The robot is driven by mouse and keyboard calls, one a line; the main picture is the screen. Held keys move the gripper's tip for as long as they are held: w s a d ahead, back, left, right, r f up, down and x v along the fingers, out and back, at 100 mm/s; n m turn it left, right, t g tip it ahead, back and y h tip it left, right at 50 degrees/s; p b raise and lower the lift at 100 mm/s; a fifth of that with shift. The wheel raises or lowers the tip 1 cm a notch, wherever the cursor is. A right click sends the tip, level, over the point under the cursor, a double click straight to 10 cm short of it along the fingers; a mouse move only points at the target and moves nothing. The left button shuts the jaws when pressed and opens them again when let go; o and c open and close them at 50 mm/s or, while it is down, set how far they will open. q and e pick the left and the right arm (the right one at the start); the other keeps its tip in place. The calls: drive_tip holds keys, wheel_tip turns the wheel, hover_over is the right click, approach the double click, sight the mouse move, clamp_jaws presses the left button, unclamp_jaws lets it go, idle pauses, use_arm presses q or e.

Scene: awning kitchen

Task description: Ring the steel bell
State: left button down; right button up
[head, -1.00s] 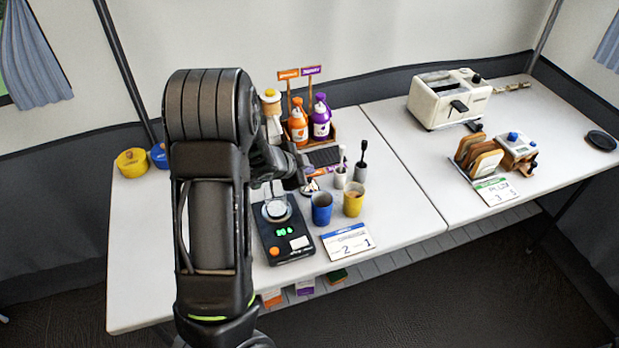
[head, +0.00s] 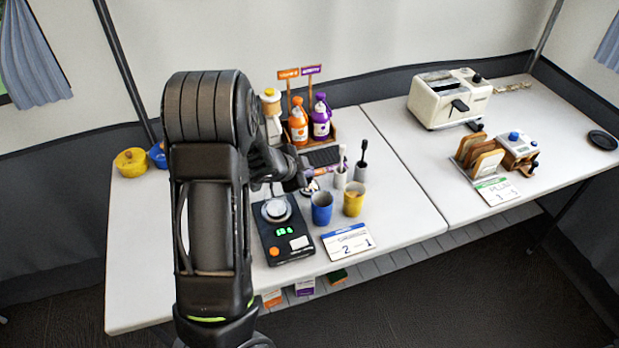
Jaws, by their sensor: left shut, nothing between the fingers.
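My left arm comes down across the left table, and its gripper (head: 298,180) is low behind the blue cup and the black scale. It is shut and empty. A small shiny piece (head: 311,186) shows just right of the gripper, behind the blue cup; it looks like part of the steel bell, but most of it is hidden. I cannot tell whether the gripper touches it. My right gripper is not in view.
The black scale (head: 285,241) with a round steel top stands in front of the gripper. A blue cup (head: 321,209) and a yellow cup (head: 353,200) stand close on the right. Orange (head: 298,125) and purple (head: 321,122) bottles stand behind. The front left tabletop is clear.

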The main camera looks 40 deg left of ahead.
use_arm(q)
drive_tip(key=shift+f, duration=0.35)
drive_tip(key=shift+r, duration=0.1)
idle(0.4)
drive_tip(key=shift+r+p, duration=0.65)
drive_tip(key=shift+r, duration=0.15)
wheel_tip(320, 180, up, 5)
drive_tip(key=p, duration=0.4)
drive_tip(key=shift+p, duration=0.4)
idle(0.4)
